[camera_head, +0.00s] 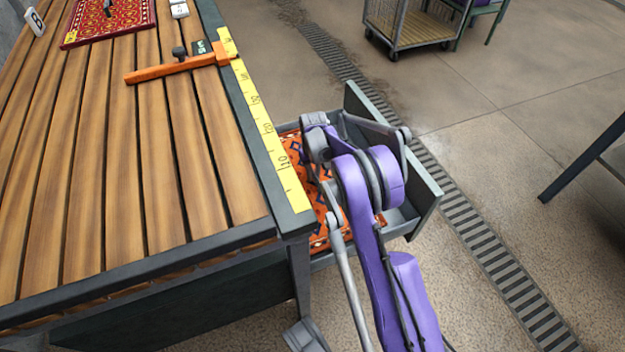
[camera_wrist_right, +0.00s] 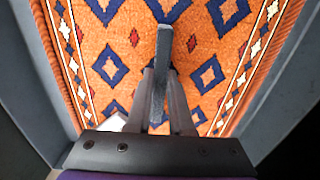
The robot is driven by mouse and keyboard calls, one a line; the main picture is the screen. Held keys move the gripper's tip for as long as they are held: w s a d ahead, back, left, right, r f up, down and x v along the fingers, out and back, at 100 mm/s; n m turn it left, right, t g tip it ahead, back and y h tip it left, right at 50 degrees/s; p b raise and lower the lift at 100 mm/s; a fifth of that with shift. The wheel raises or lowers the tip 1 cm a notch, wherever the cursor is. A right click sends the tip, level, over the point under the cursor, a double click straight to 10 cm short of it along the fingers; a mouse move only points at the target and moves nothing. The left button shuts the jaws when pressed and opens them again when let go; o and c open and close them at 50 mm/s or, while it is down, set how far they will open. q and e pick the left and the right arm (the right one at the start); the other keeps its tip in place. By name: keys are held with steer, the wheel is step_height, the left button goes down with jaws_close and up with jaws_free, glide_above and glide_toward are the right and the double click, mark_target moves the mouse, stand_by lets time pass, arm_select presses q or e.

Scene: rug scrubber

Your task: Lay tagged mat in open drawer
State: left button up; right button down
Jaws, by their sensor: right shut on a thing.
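An orange patterned mat (camera_head: 300,150) with blue diamonds lies in the open grey drawer (camera_head: 425,185) under the table's right edge. The right wrist view shows the mat (camera_wrist_right: 95,55) spread between the drawer's side walls (camera_wrist_right: 40,75). In the head view my purple right arm covers much of the drawer and mat. A small white patch by the fingers may be a tag; I cannot tell. My left gripper is out of view.
The slatted table (camera_head: 150,190) carries a yellow ruler strip (camera_head: 262,120), an orange T-shaped tool (camera_head: 175,70) and a red mat (camera_head: 108,20) with a yellow tag. A cart (camera_head: 410,28) stands at the back. A floor grate (camera_head: 470,225) runs past the drawer.

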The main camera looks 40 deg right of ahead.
steer(key=shift+f+b, duration=0.3)
steer(key=shift+f, duration=1.15)
steer(key=shift+f+b, duration=0.3)
steer(key=shift+f, duration=0.25)
steer(key=c, duration=0.8)
jaws_free()
steer(key=shift+r+p, duration=0.3)
steer(key=shift+r, duration=0.2)
step_height(320, 180, up, 12)
steer(key=p, duration=0.3)
steer(key=shift+r, duration=0.1)
